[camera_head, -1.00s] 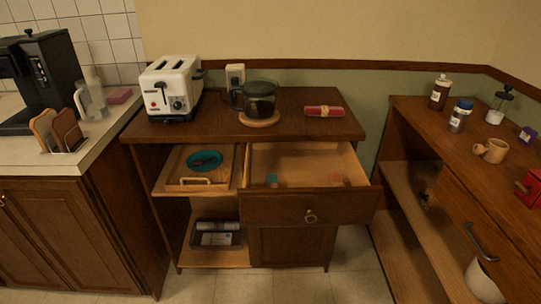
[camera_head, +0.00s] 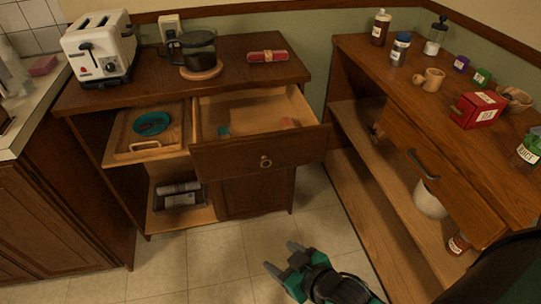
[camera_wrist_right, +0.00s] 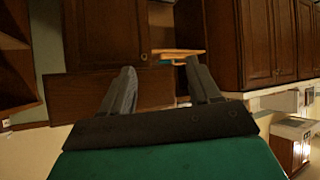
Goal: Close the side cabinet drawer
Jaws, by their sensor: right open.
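My right gripper (camera_head: 282,258) is open and empty, low over the floor in front of this cabinet and apart from the drawer. In the right wrist view its two spread fingers (camera_wrist_right: 163,85) have nothing between them, with brown cabinet fronts beyond. My left gripper is not in view.
A pull-out shelf with a teal bowl (camera_head: 151,123) sticks out left of the drawer. A toaster (camera_head: 99,49), coffee pot (camera_head: 198,50) and red packet (camera_head: 267,56) stand on the cabinet top. A cluttered right cabinet (camera_head: 450,115) has a dark-handled drawer. The tiled floor (camera_head: 230,250) is clear.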

